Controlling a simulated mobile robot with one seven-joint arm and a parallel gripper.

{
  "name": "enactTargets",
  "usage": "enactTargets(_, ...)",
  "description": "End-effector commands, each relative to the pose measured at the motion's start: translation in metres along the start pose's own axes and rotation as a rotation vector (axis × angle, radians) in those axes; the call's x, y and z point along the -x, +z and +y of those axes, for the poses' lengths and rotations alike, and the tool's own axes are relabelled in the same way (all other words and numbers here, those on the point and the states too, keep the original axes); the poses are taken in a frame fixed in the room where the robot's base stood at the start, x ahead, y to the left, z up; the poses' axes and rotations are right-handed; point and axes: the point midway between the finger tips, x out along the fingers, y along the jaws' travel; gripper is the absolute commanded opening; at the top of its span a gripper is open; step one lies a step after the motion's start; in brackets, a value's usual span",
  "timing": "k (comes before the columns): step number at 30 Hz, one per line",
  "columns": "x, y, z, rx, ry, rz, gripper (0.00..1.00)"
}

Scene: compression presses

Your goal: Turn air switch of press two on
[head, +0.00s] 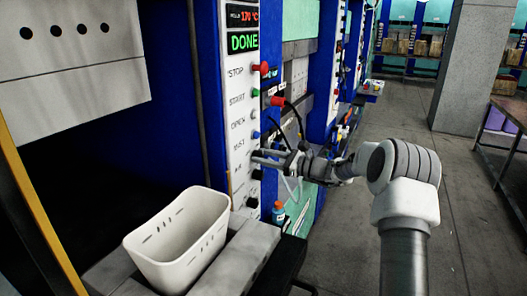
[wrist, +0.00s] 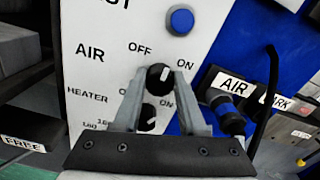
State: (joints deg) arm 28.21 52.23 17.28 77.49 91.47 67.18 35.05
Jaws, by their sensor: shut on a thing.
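The air switch (wrist: 158,77) is a black rotary knob beside the printed word AIR, between OFF and ON, on a white press panel. A white mark shows on the right side of its face; its exact setting is hard to tell. My gripper (wrist: 159,88) has its two grey fingers on either side of this knob, shut on it. In the head view my gripper (head: 264,157) reaches from the right to the lower part of the panel (head: 238,110), and its fingers hide the knob there. No press number is readable.
The heater knob (wrist: 147,117) sits just below, between my fingers. A blue button (wrist: 181,20) is above. Hose fittings with an AIR tag (wrist: 233,86) stand at right. A white bin (head: 180,240) stands in front of the press. The aisle floor (head: 400,110) is clear.

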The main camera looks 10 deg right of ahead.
Motion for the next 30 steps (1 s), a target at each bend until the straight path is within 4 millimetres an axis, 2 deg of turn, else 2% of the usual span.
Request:
enactTargets(6, 0.0003, 0.0035, -0.0018, -0.197, 0.000, 0.000, 0.00)
enactTargets(15, 0.0005, 0.0019, -0.0024, -0.403, -0.001, 0.000, 0.00)
enactTargets(30, 0.0000, -0.0003, -0.0020, -0.521, 0.000, 0.000, 0.00)
